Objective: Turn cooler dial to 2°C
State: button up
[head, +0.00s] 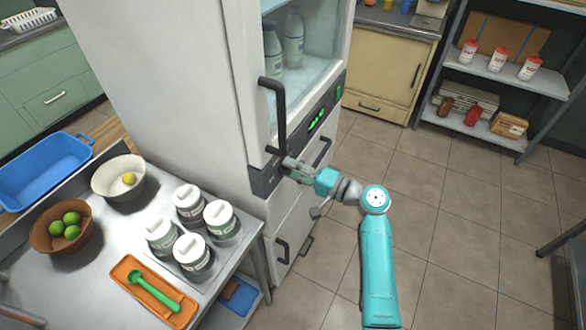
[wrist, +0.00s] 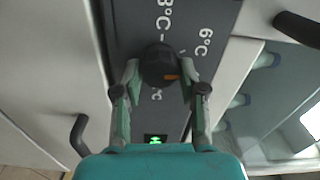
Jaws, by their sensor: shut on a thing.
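The tall white cooler (head: 205,100) has a dark control panel with a lit green display (head: 318,119); the display also shows in the wrist view (wrist: 155,140). The black cooler dial (wrist: 158,60) sits on the panel, with an orange pointer mark (wrist: 172,77) towards its lower right in the wrist view. My gripper (wrist: 160,72) is shut on the dial, one finger on each side. Labels around it include 6°C (wrist: 205,40), one ending in 8°C or 3°C at the top, and a partly hidden °C below. In the head view my gripper (head: 288,168) covers the dial.
Black door handles (head: 276,115) stick out close to my gripper. A metal table at the left holds white jars (head: 221,216), an orange tray (head: 128,272) with a green spoon, and bowls (head: 62,235). Shelves (head: 520,80) stand at the back right. The tiled floor (head: 440,210) is clear.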

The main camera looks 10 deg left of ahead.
jog(key=m, duration=1.9)
jog(key=shift+s+f, duration=0.2)
jog(key=shift+f, duration=0.1)
jog(key=shift+m, duration=0.3)
jog(key=o, duration=1.1)
jog(key=v, duration=1.2)
jog(key=shift+r, duration=0.1)
